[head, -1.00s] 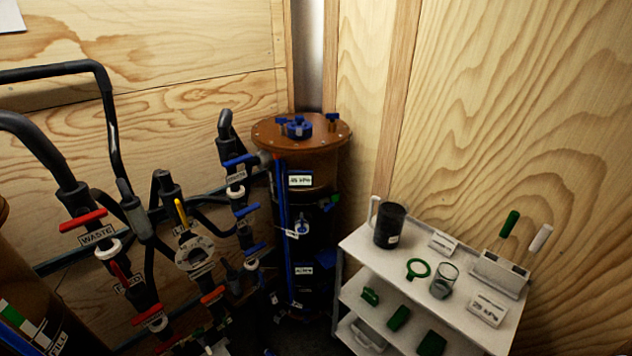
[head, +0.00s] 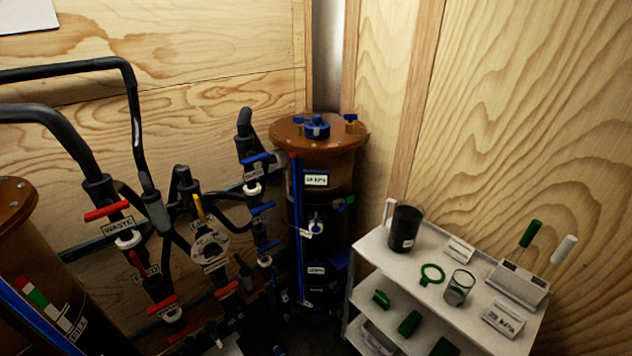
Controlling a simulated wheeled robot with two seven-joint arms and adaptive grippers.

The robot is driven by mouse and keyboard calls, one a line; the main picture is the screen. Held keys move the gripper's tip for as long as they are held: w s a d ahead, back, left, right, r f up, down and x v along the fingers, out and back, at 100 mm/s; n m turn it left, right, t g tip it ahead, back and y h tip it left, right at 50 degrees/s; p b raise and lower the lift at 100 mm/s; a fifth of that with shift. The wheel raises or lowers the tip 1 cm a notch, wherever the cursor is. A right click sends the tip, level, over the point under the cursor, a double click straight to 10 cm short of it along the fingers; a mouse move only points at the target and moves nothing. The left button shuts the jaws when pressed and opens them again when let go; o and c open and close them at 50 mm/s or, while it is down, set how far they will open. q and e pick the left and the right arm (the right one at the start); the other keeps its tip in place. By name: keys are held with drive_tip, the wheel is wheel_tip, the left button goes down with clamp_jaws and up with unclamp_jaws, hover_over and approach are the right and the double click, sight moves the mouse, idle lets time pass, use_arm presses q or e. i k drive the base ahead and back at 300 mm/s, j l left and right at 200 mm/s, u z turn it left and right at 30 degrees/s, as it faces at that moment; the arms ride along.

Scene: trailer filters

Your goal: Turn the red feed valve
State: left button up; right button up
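A pipe manifold of black hoses stands at the left of the head view. A red handle (head: 137,260) sits beside a label (head: 146,273) that seems to read FEED. It lies nearly along its pipe, tilted steeply. Above it, another red handle (head: 107,210) lies across its pipe next to the WASTE label (head: 118,228). Lower red handles (head: 162,305) sit further down the manifold, partly dark. Neither of my grippers shows in the head view.
A brown-topped filter tank (head: 318,134) with blue fittings stands behind the manifold. A second tank (head: 18,205) is at the left edge. A white shelf cart (head: 405,262) with a black mug, green ring and glass stands at the right, near the wooden wall.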

sight(137, 261)
drive_tip(key=u, duration=1.4)
